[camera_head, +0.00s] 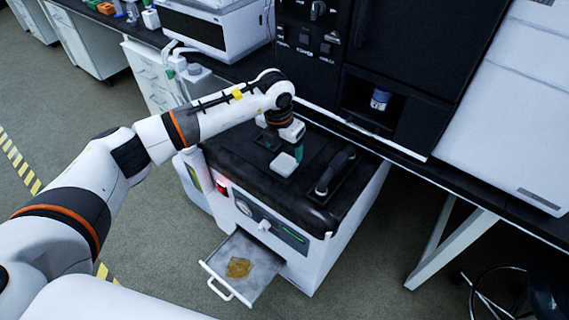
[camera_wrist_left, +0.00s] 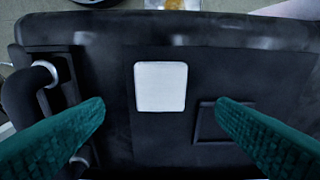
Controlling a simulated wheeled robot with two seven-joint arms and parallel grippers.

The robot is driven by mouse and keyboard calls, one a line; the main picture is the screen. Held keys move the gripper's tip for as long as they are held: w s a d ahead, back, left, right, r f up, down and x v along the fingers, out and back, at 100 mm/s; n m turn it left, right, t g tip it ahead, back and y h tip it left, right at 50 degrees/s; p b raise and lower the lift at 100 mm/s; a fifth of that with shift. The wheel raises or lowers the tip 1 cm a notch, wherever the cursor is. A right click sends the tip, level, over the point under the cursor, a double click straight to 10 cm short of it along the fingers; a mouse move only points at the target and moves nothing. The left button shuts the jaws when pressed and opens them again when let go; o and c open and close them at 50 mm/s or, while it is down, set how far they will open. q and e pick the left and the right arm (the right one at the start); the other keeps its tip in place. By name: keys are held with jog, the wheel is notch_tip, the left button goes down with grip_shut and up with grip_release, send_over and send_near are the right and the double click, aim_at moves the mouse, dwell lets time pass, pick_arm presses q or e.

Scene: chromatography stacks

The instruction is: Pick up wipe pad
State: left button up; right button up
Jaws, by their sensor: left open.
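The wipe pad (camera_head: 284,164) is a white rounded square lying flat on the black top of a white machine. In the left wrist view the pad (camera_wrist_left: 160,87) lies near the middle, between the two green fingers. My left gripper (camera_head: 287,149) is just above and behind the pad in the head view, pointing down. In the left wrist view its fingers (camera_wrist_left: 160,103) are wide apart, with nothing held between them. The exact height above the pad is hard to tell. My right gripper is in neither view.
A black handle (camera_head: 336,171) rises from the machine top right of the pad. An open drawer (camera_head: 262,292) with a brown patch juts from the machine's front. Behind stands a bench with black equipment (camera_head: 313,48) and a small blue-and-white container (camera_head: 380,100).

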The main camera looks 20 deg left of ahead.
aim_at(284, 162)
pick_arm(q)
jog(key=shift+w+f, duration=0.15)
jog(key=shift+f, duration=1.35)
jog(key=shift+w+f, duration=0.1)
jog(key=shift+f, duration=1.35)
jog(key=c, duration=1.1)
